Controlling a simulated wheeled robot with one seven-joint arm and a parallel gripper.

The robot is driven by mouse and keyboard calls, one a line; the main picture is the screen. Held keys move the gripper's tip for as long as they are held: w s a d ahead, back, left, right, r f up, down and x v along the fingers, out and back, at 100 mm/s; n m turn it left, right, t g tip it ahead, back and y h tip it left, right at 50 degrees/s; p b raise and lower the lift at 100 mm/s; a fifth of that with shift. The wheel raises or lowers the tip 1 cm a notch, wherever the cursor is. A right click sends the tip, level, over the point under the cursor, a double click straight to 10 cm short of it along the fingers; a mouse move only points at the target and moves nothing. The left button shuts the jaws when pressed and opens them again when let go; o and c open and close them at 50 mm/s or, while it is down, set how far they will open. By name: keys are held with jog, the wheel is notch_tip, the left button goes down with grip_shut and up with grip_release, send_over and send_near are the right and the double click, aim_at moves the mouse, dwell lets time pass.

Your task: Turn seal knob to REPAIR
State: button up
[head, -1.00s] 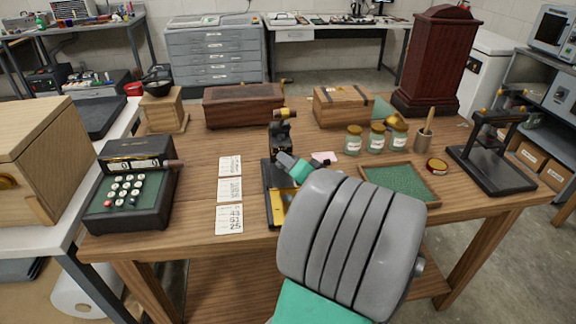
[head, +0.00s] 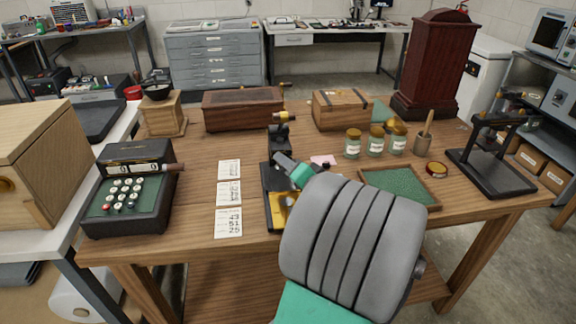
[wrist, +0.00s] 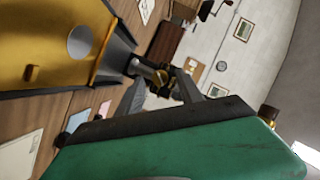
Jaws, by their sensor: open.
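A black stand-like device with brass parts (head: 280,140) stands near the middle of the wooden table, with a brass-tipped piece at its top and a yellow plate at its foot. I cannot tell which part is the seal knob, and no REPAIR marking is readable. My gripper (head: 291,169) is at the device, just above its yellow plate, partly hidden by my grey arm. In the wrist view a yellow plate with a grey disc (wrist: 80,41) fills the upper left, and a dark shaft with a brass end (wrist: 150,72) shows beside it. My gripper is open; nothing is visibly held.
Paper cards (head: 228,193) and a keyed machine (head: 131,190) lie left of the device. A green-lined tray (head: 432,203), labelled jars (head: 376,141) and a black press (head: 492,172) are on the right. Wooden boxes (head: 243,108) stand behind.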

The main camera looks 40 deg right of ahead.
jog(key=v, duration=0.7)
jog(key=shift+s, duration=0.4)
